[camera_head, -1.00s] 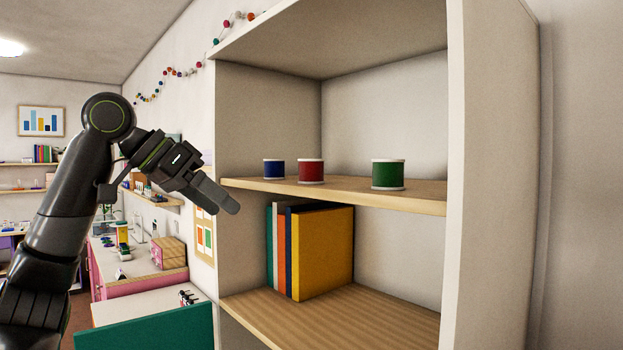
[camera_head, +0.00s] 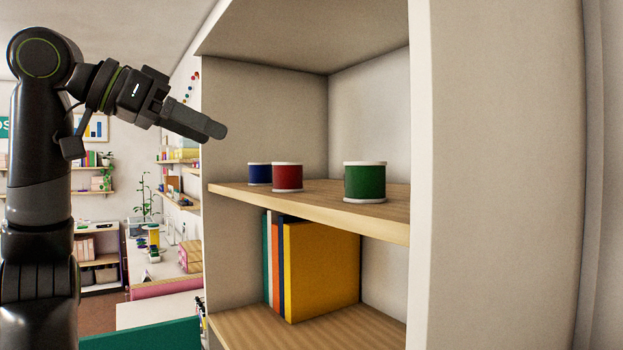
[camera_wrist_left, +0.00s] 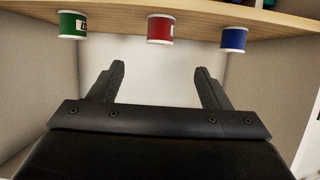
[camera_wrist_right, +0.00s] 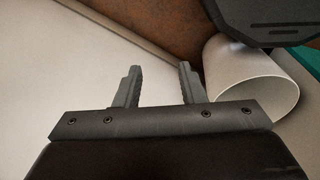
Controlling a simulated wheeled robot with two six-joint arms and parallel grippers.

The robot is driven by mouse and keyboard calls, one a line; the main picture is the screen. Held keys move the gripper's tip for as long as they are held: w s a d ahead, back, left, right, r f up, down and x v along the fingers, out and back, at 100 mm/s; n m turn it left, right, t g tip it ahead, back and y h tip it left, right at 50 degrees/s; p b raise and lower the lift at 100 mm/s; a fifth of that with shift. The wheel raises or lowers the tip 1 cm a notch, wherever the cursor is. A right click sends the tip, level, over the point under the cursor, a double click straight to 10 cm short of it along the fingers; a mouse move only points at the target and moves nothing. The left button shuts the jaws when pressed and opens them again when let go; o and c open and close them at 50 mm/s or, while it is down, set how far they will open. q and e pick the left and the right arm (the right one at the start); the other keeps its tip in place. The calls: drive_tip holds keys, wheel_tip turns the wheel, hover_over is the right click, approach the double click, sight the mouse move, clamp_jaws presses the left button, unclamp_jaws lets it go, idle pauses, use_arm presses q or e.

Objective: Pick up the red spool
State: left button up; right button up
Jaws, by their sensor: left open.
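The red spool (camera_head: 287,177) stands upright on the upper wooden shelf (camera_head: 310,205), between a blue spool (camera_head: 259,173) and a green spool (camera_head: 365,181). In the left wrist view the red spool (camera_wrist_left: 160,28) shows upside down, ahead of and between the fingers, with the green spool (camera_wrist_left: 72,25) to the left and the blue spool (camera_wrist_left: 234,39) to the right. My left gripper (camera_head: 216,131) is open and empty, left of and above the spools, apart from them. It also shows in the left wrist view (camera_wrist_left: 160,80). My right gripper (camera_wrist_right: 158,85) has its fingers apart with nothing between them.
The shelf's white front upright (camera_head: 470,180) stands right of the spools. Upright books (camera_head: 320,268) fill part of the lower shelf. The space above the spools is clear. A white curved piece (camera_wrist_right: 250,80) is beside my right gripper.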

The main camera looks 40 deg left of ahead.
use_arm(q)
approach(288, 170)
drive_tip(key=w+a, duration=0.1)
drive_tip(key=a, duration=0.1)
drive_tip(key=x, duration=0.4)
drive_tip(key=shift+w+f, duration=0.15)
drive_tip(key=shift+w+d+f, duration=0.2)
drive_tip(key=shift+w+f, duration=0.05)
drive_tip(key=shift+w, duration=0.4)
drive_tip(key=shift+w+p, duration=0.15)
drive_tip(key=shift+p, duration=0.15)
drive_tip(key=shift+w+d+f, duration=0.1)
drive_tip(key=shift+w+d, duration=0.05)
drive_tip(key=shift+w, duration=0.15)
drive_tip(key=p+x, duration=0.1)
drive_tip(key=x, duration=0.2)
drive_tip(key=shift+w+p, duration=0.3)
drive_tip(key=shift+p, duration=0.1)
drive_tip(key=shift+w+d+f, duration=0.15)
drive_tip(key=shift+w, duration=0.2)
drive_tip(key=shift+s, duration=0.2)
drive_tip(key=shift+c, duration=1.8)
drive_tip(key=c, duration=0.7)
use_arm(e)
drive_tip(key=shift+s+a+r, duration=0.15)
drive_tip(key=shift+s+r, duration=0.45)
drive_tip(key=shift+s, duration=0.05)
drive_tip(key=shift+s+a+r, duration=0.15)
drive_tip(key=shift+s+r, duration=0.4)
drive_tip(key=shift+s, duration=0.05)
